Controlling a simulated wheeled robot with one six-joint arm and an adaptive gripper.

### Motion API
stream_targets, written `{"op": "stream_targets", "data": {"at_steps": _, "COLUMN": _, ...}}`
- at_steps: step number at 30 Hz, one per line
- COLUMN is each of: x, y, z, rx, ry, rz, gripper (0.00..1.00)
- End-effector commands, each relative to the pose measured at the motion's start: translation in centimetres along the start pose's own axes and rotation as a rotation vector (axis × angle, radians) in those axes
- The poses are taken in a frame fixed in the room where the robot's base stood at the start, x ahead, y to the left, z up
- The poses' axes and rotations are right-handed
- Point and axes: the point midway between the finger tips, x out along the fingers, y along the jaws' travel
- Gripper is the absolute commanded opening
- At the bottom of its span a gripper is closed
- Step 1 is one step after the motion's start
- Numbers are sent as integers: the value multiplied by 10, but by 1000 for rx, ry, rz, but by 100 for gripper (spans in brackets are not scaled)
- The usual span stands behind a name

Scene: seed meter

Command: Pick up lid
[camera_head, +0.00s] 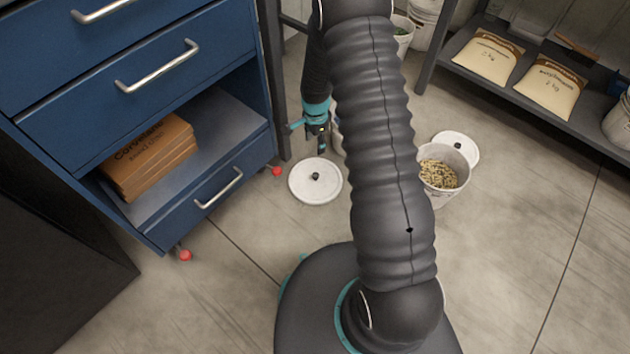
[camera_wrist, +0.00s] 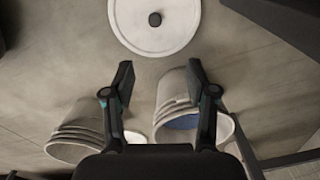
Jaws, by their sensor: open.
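A round white lid (camera_head: 316,181) with a small dark knob in its middle lies flat on the floor, left of my arm in the head view. It also shows at the top of the wrist view (camera_wrist: 154,20), beyond my fingertips. My gripper (camera_wrist: 159,78) is open and empty, with its two fingers apart and the lid not between them. In the head view my gripper (camera_head: 311,130) is above and behind the lid, partly hidden by my arm. A second white lid (camera_head: 456,149) with a dark knob lies on the floor behind a bucket, right of my arm.
A white bucket of grain (camera_head: 442,171) stands right of my arm. White buckets (camera_wrist: 75,131) flank my fingers in the wrist view. A blue drawer cabinet (camera_head: 140,90) is at left; a shelf with seed bags (camera_head: 488,57) is at upper right. The right floor is clear.

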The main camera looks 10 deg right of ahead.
Motion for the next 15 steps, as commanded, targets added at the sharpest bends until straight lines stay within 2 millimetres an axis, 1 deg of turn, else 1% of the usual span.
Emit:
{"op": "stream_targets", "data": {"at_steps": 1, "x": 19, "y": 2, "z": 1, "rx": 23, "ry": -4, "rz": 13, "gripper": 57}}
{"op": "stream_targets", "data": {"at_steps": 3, "x": 35, "y": 3, "z": 1, "rx": 51, "ry": -6, "rz": 21, "gripper": 57}}
{"op": "stream_targets", "data": {"at_steps": 11, "x": 68, "y": 5, "z": 2, "rx": 85, "ry": -9, "rz": 33, "gripper": 57}}
{"op": "stream_targets", "data": {"at_steps": 15, "x": 93, "y": 6, "z": 2, "rx": 84, "ry": -9, "rz": 33, "gripper": 57}}
